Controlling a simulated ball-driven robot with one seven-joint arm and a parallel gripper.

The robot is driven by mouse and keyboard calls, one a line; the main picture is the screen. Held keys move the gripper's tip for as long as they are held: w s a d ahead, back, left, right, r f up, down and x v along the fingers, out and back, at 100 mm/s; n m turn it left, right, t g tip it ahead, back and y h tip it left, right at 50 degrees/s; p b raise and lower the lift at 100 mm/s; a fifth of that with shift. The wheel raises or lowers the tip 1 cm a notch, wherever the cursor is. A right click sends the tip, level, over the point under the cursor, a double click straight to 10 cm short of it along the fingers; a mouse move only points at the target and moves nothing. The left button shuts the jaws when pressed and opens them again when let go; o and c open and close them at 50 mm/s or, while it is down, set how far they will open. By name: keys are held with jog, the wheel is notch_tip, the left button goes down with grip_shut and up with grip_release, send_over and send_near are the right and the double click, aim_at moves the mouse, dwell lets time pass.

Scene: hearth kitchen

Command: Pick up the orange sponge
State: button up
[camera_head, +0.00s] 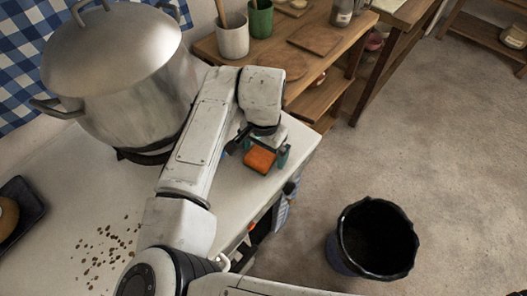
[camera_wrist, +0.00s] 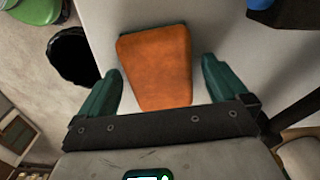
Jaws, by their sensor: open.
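The orange sponge (camera_head: 261,159) lies on the white counter (camera_head: 222,211) near its right end. In the wrist view the sponge (camera_wrist: 157,66) is a worn orange block, wider at its far end. My gripper (camera_wrist: 162,82) is open, with one teal finger on each side of the sponge's near part. Gaps show between the sponge and both fingers. In the head view my gripper (camera_head: 264,154) is over the counter at the sponge, and my arm hides part of it. I cannot tell how high the fingers are above the counter.
A large lidded metal pot (camera_head: 135,85) stands left of my arm. Brown crumbs (camera_head: 103,250) lie on the counter. A black bucket (camera_head: 375,238) stands on the floor to the right. A wooden shelf table (camera_head: 335,45) with cups and boards stands behind.

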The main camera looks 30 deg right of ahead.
aim_at(264, 151)
jog(key=c, duration=1)
jog(key=shift+r, duration=0.15)
jog(key=shift+r, duration=0.3)
notch_tip(264, 151, up, 2)
jog(key=shift+r+b, duration=0.15)
jog(key=shift+b, duration=0.35)
jog(key=s+a+r+b, duration=0.1)
jog(key=s+r, duration=0.8)
jog(key=s, duration=0.5)
jog(key=shift+r, duration=0.4)
jog(key=shift+a, duration=0.1)
